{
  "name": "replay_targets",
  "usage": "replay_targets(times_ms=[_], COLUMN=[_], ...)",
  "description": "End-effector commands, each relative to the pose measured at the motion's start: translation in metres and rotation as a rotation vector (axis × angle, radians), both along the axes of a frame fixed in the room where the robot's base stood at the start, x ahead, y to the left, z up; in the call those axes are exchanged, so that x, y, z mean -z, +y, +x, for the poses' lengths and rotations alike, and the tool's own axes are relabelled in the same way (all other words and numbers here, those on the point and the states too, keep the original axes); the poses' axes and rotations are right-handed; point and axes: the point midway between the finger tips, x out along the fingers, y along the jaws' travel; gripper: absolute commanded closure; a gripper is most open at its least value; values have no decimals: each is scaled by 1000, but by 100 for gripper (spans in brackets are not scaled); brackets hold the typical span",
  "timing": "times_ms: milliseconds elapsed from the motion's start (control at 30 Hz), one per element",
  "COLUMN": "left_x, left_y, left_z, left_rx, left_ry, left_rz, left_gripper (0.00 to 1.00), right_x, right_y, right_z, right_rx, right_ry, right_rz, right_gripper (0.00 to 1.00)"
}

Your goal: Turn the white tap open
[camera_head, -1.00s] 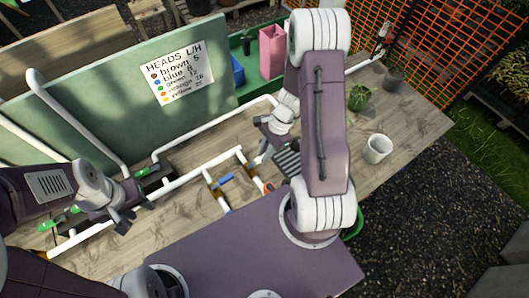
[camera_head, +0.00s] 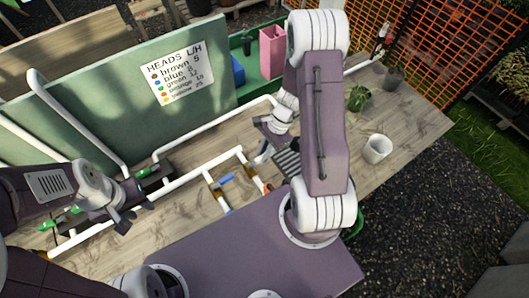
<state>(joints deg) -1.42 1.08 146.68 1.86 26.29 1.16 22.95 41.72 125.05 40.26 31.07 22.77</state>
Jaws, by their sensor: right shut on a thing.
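The white pipe run (camera_head: 200,172) lies on the wooden bench, with coloured taps along it. A small white piece, which looks like the white tap (camera_head: 264,153), shows just below my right gripper (camera_head: 267,140). My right gripper is shut on it; the fingers and arm cover part of the contact, so how far it is turned is hard to see. A blue tap (camera_head: 225,178) and an orange tap (camera_head: 268,187) sit close by. My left gripper (camera_head: 134,214) is open and empty, over the bench beside the pipe at the left.
Green taps (camera_head: 146,172) sit on the pipes at the left. A green board with a sign (camera_head: 178,74) stands behind. A white cup (camera_head: 377,149), a cactus (camera_head: 357,98) and a dark pot (camera_head: 393,77) stand at the right. The bench is clear around the cup.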

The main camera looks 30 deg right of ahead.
Motion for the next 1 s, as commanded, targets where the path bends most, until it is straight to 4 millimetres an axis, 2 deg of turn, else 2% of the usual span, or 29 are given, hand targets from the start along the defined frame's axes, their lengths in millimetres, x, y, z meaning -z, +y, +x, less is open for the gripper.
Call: replay_targets(times_ms=[167,500,1000], left_x=[-9,-24,-23], left_y=[0,0,0], left_z=[0,0,0], left_rx=[0,0,0], left_ry=[0,0,0], left_rz=[0,0,0], left_gripper=[64,64,64], right_x=[-2,-2,0], right_y=[1,7,27], right_z=[6,24,45], right_rx=[-93,-398,-874], right_ry=[-1,-1,-3], right_rz=[-1,-2,-2], right_gripper=[100,100,100])
